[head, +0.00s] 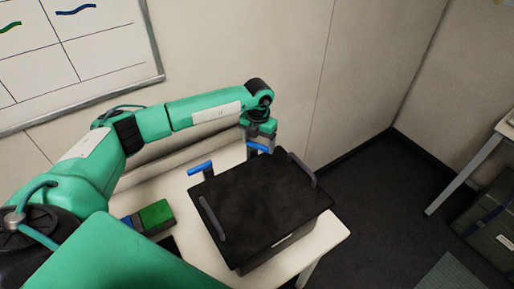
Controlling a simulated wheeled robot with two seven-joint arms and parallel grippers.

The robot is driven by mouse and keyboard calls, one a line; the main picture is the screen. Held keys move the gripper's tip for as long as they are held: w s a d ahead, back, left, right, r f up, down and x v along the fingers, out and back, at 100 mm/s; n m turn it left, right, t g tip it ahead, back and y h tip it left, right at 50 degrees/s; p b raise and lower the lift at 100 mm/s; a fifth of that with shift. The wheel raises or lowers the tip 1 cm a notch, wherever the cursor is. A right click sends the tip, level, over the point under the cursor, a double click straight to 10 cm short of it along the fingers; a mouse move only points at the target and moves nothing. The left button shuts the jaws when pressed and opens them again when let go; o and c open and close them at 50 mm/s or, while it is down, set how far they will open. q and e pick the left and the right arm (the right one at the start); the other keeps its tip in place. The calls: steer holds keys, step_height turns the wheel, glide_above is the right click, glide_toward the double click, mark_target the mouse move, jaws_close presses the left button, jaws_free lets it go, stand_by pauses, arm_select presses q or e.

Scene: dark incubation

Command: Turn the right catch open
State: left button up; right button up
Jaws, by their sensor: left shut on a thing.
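A black lidded box (262,205) stands on the white table. The left catch (200,168) is a blue bar on a grey post at the far left edge of the box. The right catch (257,147) is a blue bar further right along the same far edge, partly hidden by my left gripper. My left gripper (259,143) reaches down from above and is shut on the right catch. Its fingertips are small here and partly hidden. My right gripper is out of view.
Grey handles rise at the lid's left (212,220) and right (302,168) sides. A green-topped block (155,214) lies left of the box on the table (330,240). A wall stands close behind. Dark floor and a green case (494,235) are at right.

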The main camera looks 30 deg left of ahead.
arm_select(q)
steer(key=n+b, duration=0.1)
steer(key=n, duration=0.1)
steer(key=n+b, duration=0.1)
steer(key=shift+w+f+n, duration=0.1)
steer(key=shift+w+n, duration=0.3)
steer(key=shift+w+a+r+n+b, duration=0.1)
steer(key=shift+w+a+n+b, duration=0.1)
steer(key=shift+n+b, duration=0.85)
steer(key=shift+w+a+r+n+b, duration=0.15)
steer(key=shift+w+n+b, duration=0.15)
steer(key=shift+n, duration=1.4)
steer(key=shift+w+a+f+n+b, duration=0.1)
steer(key=shift+w+a+n+b, duration=0.1)
steer(key=shift+n+b, duration=0.85)
steer(key=shift+n+p, duration=0.35)
steer(key=shift+n, duration=0.05)
steer(key=shift+r, duration=0.1)
steer(key=o, duration=1)
